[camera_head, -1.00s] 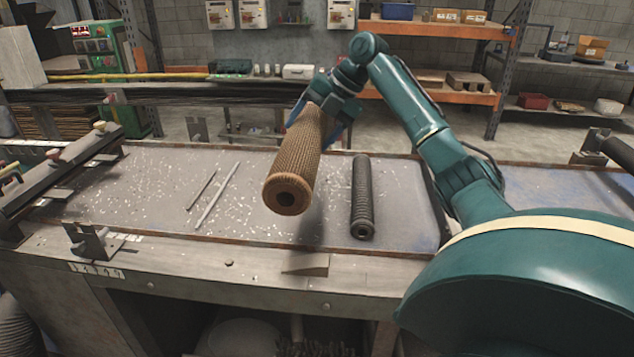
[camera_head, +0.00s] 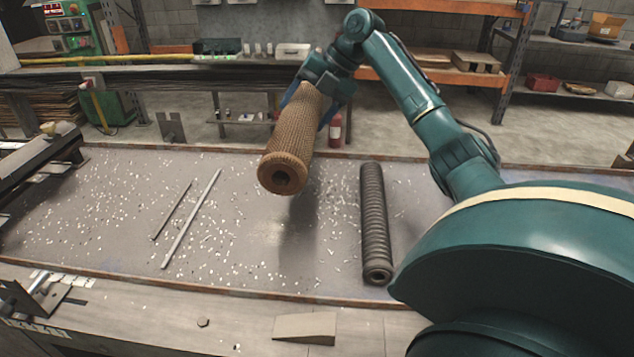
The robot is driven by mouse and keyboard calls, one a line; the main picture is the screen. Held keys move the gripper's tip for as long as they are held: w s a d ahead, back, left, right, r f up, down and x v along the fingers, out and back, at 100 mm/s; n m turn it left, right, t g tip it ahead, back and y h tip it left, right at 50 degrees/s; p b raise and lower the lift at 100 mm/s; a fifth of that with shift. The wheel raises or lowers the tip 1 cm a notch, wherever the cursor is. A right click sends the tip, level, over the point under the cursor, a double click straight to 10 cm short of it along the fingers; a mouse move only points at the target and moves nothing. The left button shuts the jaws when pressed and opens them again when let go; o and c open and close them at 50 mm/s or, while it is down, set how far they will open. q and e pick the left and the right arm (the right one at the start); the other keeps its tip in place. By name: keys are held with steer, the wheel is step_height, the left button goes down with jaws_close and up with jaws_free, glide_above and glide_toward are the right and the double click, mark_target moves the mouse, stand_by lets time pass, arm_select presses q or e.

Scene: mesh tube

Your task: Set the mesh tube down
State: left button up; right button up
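The mesh tube (camera_head: 292,150) is a brown, textured cylinder with a round hole in its near end. It is held above the workbench and tilted, its near end lower in the picture and its shadow on the bench below. My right gripper (camera_head: 318,98) comes from the right-hand arm and is shut around the far part of the tube, with blue fingers on both sides. The tube hides part of the fingers. My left gripper is not in view.
A dark ribbed roller (camera_head: 373,225) lies on the bench (camera_head: 110,215) right of the tube. Two thin rods (camera_head: 190,220) lie left, among scattered pale chips. A wedge block (camera_head: 305,328) sits on the front edge. A dark rail assembly stands far left.

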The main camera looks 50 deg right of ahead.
steer(key=f+b, duration=0.1)
steer(key=f, duration=0.1)
steer(key=f+b, duration=0.4)
steer(key=shift+s+a+f, duration=0.3)
steer(key=shift+s+a, duration=0.05)
steer(key=shift+a, duration=0.05)
steer(key=shift+f+b, duration=0.3)
steer(key=shift+f, duration=0.05)
steer(key=shift+o, duration=0.2)
step_height(320, 180, down, 9)
steer(key=shift+f, duration=0.2)
steer(key=o, duration=1.2)
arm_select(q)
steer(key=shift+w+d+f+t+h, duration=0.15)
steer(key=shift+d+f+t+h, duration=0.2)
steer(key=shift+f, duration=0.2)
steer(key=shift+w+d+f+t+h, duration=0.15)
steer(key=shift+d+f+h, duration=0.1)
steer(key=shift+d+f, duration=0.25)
arm_select(e)
steer(key=shift+o, duration=0.2)
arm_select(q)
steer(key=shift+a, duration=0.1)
arm_select(e)
steer(key=v, duration=1.2)
